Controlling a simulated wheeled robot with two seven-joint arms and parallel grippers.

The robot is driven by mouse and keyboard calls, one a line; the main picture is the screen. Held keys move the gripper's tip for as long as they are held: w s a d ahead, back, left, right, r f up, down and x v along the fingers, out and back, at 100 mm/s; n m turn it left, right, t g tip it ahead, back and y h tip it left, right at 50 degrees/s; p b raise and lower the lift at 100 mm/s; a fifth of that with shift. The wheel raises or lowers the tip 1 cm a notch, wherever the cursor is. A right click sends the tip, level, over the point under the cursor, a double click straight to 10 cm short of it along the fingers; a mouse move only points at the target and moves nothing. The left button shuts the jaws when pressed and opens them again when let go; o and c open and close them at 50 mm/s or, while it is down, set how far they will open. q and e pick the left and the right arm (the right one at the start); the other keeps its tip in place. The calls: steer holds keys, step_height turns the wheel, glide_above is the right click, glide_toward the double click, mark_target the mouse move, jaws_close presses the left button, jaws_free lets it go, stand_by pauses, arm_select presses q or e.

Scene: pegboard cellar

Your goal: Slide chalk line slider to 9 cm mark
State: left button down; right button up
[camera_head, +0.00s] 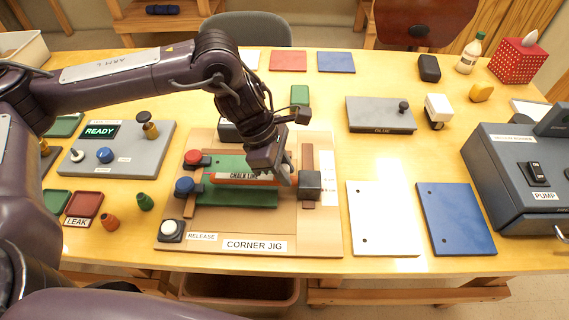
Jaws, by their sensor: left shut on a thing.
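The orange chalk line slider (226,178), with a "CHALK LINE" label, lies across the green piece on the corner jig (190,242). My left gripper (284,175) reaches down over the jig and is shut at the slider's right end. The fingers hide that end, so the exact grip is hard to see. A white scale strip (328,172) stands on the right of the jig; its marks are too small to read. A dark block (310,184) sits just right of the fingers. My right gripper is not in view.
Red (193,158) and blue (184,186) knobs sit at the jig's left, with a white release button (171,231) below. White (380,222) and blue (455,222) panels lie right of the jig. A pump unit (530,185) stands at far right.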

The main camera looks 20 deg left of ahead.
arm_select(q)
steer(key=shift+r, duration=0.15)
steer(key=shift+w, duration=0.25)
steer(key=c, duration=1.5)
jaws_free()
steer(key=shift+w+a, duration=0.1)
steer(key=shift+o, duration=1.2)
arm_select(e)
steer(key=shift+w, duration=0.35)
arm_select(q)
steer(key=v, duration=0.7)
steer(key=shift+r+b, duration=0.3)
steer(key=shift+b, duration=0.15)
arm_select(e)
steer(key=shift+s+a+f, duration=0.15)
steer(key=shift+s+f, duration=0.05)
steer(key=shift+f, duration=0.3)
arm_select(q)
steer(key=shift+a, duration=0.15)
